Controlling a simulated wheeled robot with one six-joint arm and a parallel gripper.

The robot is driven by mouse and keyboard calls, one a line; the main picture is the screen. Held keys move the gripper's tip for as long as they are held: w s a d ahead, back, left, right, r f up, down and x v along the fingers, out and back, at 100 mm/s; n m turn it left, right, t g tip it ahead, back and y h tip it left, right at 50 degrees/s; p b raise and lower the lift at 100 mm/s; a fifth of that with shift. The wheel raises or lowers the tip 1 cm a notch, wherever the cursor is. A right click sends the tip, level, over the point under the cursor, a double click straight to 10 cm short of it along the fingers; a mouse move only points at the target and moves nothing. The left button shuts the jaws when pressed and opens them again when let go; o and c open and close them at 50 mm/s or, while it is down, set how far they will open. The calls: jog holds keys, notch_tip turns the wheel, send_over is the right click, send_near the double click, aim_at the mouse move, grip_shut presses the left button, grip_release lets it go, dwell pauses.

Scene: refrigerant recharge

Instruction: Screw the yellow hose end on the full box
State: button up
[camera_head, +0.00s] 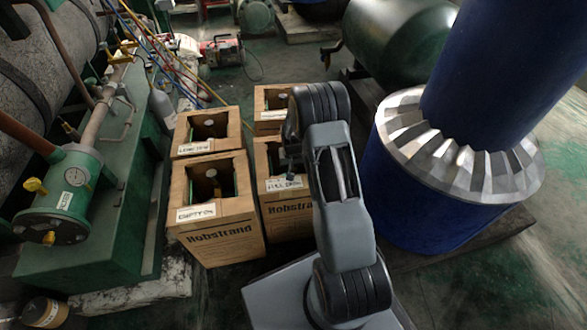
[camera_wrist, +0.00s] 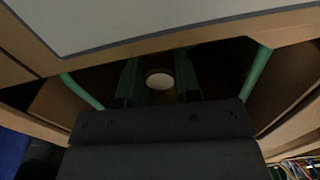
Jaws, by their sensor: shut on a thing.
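The full box (camera_head: 290,217) is an open-topped cardboard carton with a white label, in the front right of the box group. My arm partly covers it. My gripper reaches down into a carton, and its fingers (camera_wrist: 158,84) stand on either side of a pale round piece (camera_wrist: 160,80) inside. The gripper is shut on this piece; I cannot tell whether it is a hose end or a valve top. Green curved bars flank it in the dark interior. A yellow hose (camera_head: 196,78) runs down behind the boxes; its end cannot be made out.
The box labelled empty (camera_head: 222,240) stands just left of the full box. Another labelled box (camera_head: 182,138) is behind it, and one more (camera_head: 260,100) is behind the full box. Green machinery (camera_head: 100,215) is at left, a blue column (camera_head: 400,205) at right.

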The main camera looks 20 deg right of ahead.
jog(key=shift+m, duration=1.8)
jog(key=shift+f, duration=0.1)
jog(key=shift+m, duration=1.1)
jog(key=o, duration=1)
notch_tip(320, 180, up, 14)
jog(key=p, duration=0.5)
